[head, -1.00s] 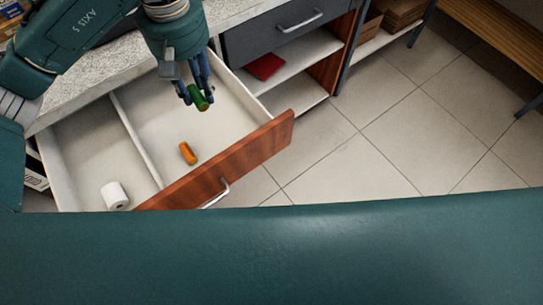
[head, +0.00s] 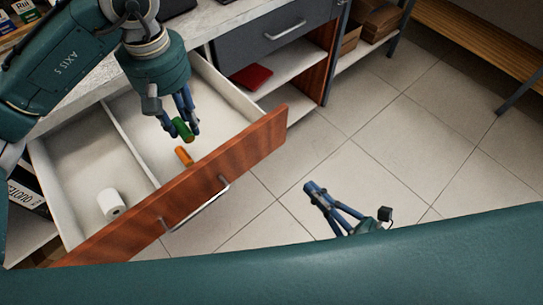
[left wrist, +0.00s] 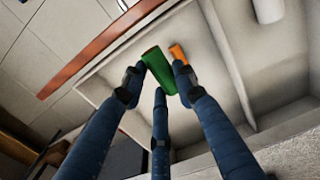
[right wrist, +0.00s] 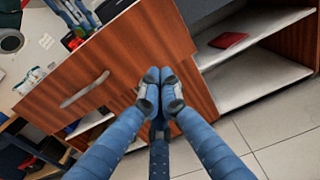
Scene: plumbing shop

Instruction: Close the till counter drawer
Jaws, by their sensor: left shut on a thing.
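The till counter drawer (head: 48,182) is pulled out, with a wooden front (head: 240,150) and a silver handle (head: 197,206). My left gripper (head: 180,128) is over its right compartment, shut on a green cylinder (head: 184,131); that cylinder also shows in the left wrist view (left wrist: 156,64). An orange cylinder (head: 184,155) lies in the same compartment. A white roll (head: 111,203) is in the left compartment. My right gripper (head: 312,190) is outside the drawer, over the floor, its fingertips together and empty. In the right wrist view it points at the wooden front (right wrist: 120,70).
A grey closed drawer (head: 275,32) sits at the back, above shelves holding a red item (head: 251,77). A wooden bench (head: 490,40) stands at the upper right. The tiled floor (head: 380,140) to the right of the drawer is clear.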

